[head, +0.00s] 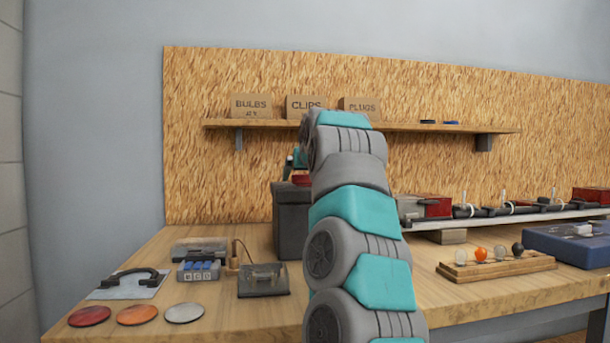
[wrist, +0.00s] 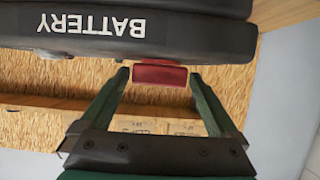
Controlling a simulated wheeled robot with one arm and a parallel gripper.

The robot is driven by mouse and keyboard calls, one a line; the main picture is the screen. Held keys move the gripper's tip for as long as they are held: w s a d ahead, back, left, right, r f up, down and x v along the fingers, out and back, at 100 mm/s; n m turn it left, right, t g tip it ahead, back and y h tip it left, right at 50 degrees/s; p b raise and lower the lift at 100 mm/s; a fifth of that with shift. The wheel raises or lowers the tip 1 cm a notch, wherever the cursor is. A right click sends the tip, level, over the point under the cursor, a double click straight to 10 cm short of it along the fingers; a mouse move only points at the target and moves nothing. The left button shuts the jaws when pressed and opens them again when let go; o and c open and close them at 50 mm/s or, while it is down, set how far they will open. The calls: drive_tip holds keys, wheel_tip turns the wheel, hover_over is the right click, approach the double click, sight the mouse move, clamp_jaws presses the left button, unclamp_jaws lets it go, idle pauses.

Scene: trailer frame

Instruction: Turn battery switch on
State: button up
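The battery box (head: 291,222) is dark and stands on the bench, partly hidden behind my arm in the head view. In the wrist view the battery box (wrist: 200,35) is upside down with white BATTERY lettering. A red block, which looks like the battery switch (wrist: 158,74), sticks out from it; it also shows on top of the box in the head view (head: 301,180). My gripper (wrist: 158,80) is open, its two green fingers on either side of the red switch with gaps. Whether either fingertip touches the box cannot be told.
A shelf (head: 410,127) with labelled boxes hangs behind. Left on the bench (head: 225,318) are coloured discs (head: 138,315), a blue-keyed block (head: 199,270) and a small grey box (head: 263,280). Right are a wooden bulb rack (head: 498,265) and a blue case (head: 570,243).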

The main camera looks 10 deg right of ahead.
drive_tip(key=c, duration=1.1)
drive_tip(key=shift+m+h, duration=0.7)
drive_tip(key=shift+h, duration=0.1)
drive_tip(key=shift+m+h, duration=0.5)
drive_tip(key=shift+h, duration=0.1)
drive_tip(key=shift+r+m+g+h+p, duration=0.15)
drive_tip(key=shift+m+g+h+p, duration=0.3)
drive_tip(key=shift+m+h, duration=0.35)
drive_tip(key=shift+a+m+g+h+p, duration=0.1)
drive_tip(key=shift+m+g+h+p, duration=0.15)
drive_tip(key=shift+m+h+p, duration=0.55)
drive_tip(key=shift+h, duration=0.4)
drive_tip(key=o, duration=1.2)
